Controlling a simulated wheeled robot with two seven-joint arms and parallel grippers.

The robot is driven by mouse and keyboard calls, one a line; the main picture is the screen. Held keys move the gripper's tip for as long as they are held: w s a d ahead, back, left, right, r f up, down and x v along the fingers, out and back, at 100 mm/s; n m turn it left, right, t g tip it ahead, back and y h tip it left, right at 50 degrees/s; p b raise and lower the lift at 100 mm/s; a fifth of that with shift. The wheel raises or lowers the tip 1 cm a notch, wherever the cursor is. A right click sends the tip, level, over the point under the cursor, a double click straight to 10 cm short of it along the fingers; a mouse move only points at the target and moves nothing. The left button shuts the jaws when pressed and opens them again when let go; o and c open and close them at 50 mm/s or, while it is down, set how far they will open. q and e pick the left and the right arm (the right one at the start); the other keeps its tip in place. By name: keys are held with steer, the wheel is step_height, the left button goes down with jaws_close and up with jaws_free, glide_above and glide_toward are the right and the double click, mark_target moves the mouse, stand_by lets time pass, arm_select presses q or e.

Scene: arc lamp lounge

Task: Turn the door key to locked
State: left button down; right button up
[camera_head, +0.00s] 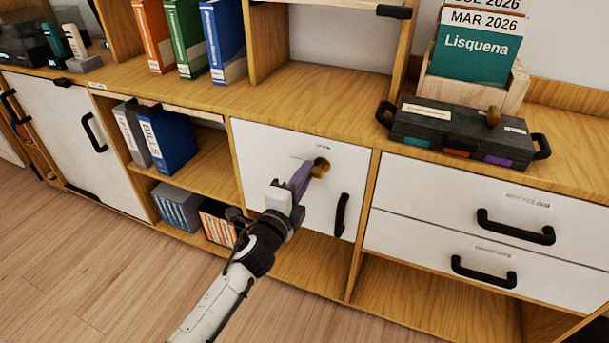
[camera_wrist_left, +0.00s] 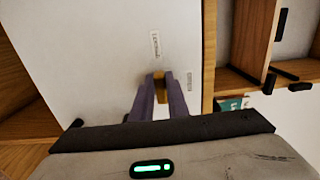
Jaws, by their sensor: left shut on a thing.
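The brass-coloured door key (camera_head: 321,166) sits in the upper right part of the white cabinet door (camera_head: 262,160). My left gripper (camera_head: 309,172) reaches it from the front, its purple fingers shut on the key. In the left wrist view the key (camera_wrist_left: 159,78) shows between the two fingertips (camera_wrist_left: 160,86), and the fingers hide part of it. One small label (camera_wrist_left: 155,44) stands just beyond the key and another (camera_wrist_left: 190,79) to its right. Their print is too small to read surely. The key's exact turn cannot be told. My right gripper is not in view.
A black door handle (camera_head: 341,215) is below the key. To the right are drawers with black handles (camera_head: 515,227). Above, a dark toolbox (camera_head: 460,135) stands on the cabinet top. Open shelves with binders (camera_head: 170,143) are to the left. The wood floor (camera_head: 90,265) in front is clear.

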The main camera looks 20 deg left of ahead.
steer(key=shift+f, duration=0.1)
arm_select(q)
steer(key=c, duration=1.7)
jaws_free()
steer(key=s+p, duration=0.1)
steer(key=s, duration=0.9)
steer(key=shift+s+a, duration=0.15)
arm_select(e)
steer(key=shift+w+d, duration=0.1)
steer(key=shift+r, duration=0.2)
